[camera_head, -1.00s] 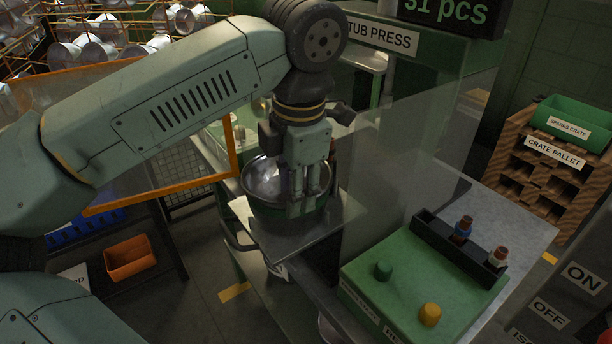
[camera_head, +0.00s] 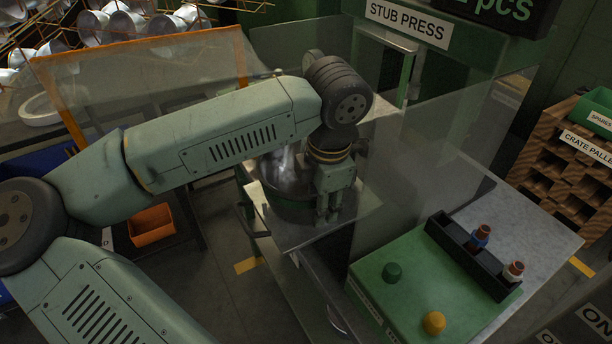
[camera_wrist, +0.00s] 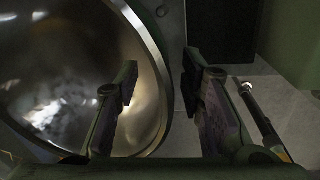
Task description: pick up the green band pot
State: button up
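The green band pot (camera_head: 284,178) is a round metal pot with a shiny inside and a green outer side. It stands on the grey press table, partly hidden behind my arm. My gripper (camera_head: 328,215) points down at the pot's right edge. In the wrist view the pot (camera_wrist: 60,75) fills the left side. My gripper (camera_wrist: 162,110) is open there, one finger over the pot's inside and the other outside its rim. The rim passes between them with gaps visible; I cannot tell how deep the fingers reach.
Clear panels stand around the press, and an orange-framed panel (camera_head: 150,85) is behind my arm. A green control box (camera_head: 410,290) with green and yellow buttons is at the front right. An orange bin (camera_head: 152,224) is low on the left. A crate pallet (camera_head: 565,165) stands right.

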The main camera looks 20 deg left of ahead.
jog(key=shift+w+a+f, duration=0.1)
jog(key=shift+f, duration=0.6)
jog(key=shift+c, duration=0.5)
grip_shut()
jog(key=shift+r, duration=0.1)
